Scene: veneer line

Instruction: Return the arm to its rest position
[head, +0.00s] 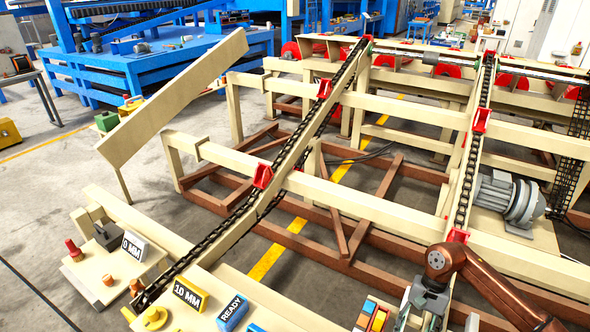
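My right arm (487,285), copper-brown, comes in from the lower right corner in the head view. It bends at a dark round joint. Its grey gripper (424,312) hangs below the joint at the bottom edge, over the front of the cream conveyor frame. The fingers are small and partly cut off, so I cannot tell whether they are open or shut, and I see nothing clearly held. My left arm and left gripper are not in view.
A cream conveyor frame (370,207) with chains and red lugs fills the middle. A grey motor (508,203) stands at right. Signs reading "0 MM" (133,247), "10 MM" (188,294) and "READY" (232,312) stand front left. Small colored blocks (371,316) lie left of the gripper.

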